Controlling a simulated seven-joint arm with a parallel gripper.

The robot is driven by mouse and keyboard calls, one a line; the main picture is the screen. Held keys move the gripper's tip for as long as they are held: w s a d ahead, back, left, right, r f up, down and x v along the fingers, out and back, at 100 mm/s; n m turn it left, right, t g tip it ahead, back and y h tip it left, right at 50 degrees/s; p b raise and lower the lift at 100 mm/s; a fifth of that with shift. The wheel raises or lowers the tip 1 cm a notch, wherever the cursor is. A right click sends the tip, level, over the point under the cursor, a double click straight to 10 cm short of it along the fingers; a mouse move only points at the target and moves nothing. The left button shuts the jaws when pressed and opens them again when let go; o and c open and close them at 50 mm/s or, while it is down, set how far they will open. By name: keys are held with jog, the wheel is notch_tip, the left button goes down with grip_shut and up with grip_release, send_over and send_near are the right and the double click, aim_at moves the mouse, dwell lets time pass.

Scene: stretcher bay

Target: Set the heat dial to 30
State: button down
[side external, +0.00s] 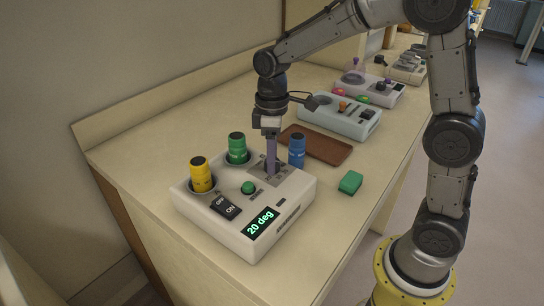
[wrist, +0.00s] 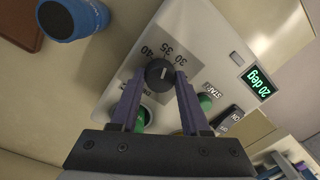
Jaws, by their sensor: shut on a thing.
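The heat dial (wrist: 158,73) is a round black knob with a light pointer line, on a grey scale where 40, 35 and 30 can be read. The pointer seems to lean to the upper right in the wrist view; its exact mark is hard to tell. My gripper (side external: 271,168) points down onto the white control box (side external: 206,222), its purple fingers closed on the dial's two sides. The fingers hide the dial in the side view and part of the scale in the wrist view.
Yellow (side external: 201,176), green (side external: 237,148) and blue (side external: 297,150) cylinders stand close around my gripper. The box has a green start button (side external: 248,187) and an OFF/ON switch (side external: 225,207). A green block (side external: 350,182) and brown tray (side external: 322,148) lie nearby. More devices stand behind.

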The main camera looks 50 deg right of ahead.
jog(key=m, duration=0.4)
jog(key=shift+m, duration=0.4)
jog(key=shift+m+t, duration=0.3)
jog(key=shift+m, duration=1.5)
jog(key=shift+c, duration=1.9)
grip_release()
notch_tip(320, 180, up, 14)
jog(key=shift+d, duration=0.3)
jog(key=shift+s, duration=0.15)
